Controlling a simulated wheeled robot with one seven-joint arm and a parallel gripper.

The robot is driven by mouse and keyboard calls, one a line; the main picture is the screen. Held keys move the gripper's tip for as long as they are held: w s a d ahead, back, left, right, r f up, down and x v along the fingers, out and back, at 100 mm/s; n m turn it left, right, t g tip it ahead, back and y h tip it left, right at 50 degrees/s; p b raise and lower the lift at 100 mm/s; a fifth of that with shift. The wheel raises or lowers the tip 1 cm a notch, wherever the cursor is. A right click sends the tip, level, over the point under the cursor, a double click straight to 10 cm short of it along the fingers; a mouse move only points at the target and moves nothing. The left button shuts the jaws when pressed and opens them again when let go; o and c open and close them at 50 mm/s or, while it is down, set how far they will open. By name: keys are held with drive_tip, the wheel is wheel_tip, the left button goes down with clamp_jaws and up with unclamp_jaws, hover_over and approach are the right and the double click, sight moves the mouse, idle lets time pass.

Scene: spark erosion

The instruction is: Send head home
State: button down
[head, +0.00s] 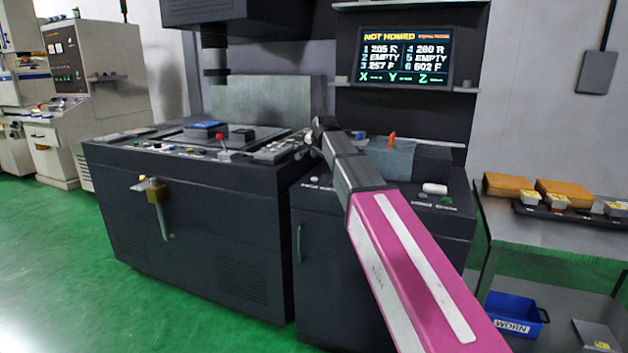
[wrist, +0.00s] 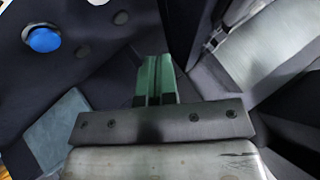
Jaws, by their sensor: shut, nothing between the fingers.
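The dark spark erosion machine (head: 200,210) stands ahead, with its head (head: 214,60) hanging above the worktank. The screen (head: 403,57) reads "NOT HOMED" in yellow, with slots 2 and 5 marked empty and green X, Y, Z below. My gripper (head: 316,130) is small and dark in the head view, over the machine's front right part. In the wrist view, its green fingers (wrist: 155,78) are together and empty. A round blue button (wrist: 44,40) sits on a dark panel to their upper left, clear of the fingers. Darker round buttons are beside it.
A red-knobbed lever (head: 220,137) stands on the front ledge. A padlock-like yellow fitting (head: 153,190) is on the front. At right, a metal table (head: 550,235) holds orange boxes and a black tray; a blue "WORN" bin (head: 515,314) is below. Green floor is free at left.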

sight(314, 180)
drive_tip(key=shift+f, duration=3.35)
drive_tip(key=shift+f, duration=0.15)
drive_tip(key=shift+f, duration=0.25)
drive_tip(key=shift+f, duration=0.45)
idle(0.5)
drive_tip(key=shift+r, duration=0.9)
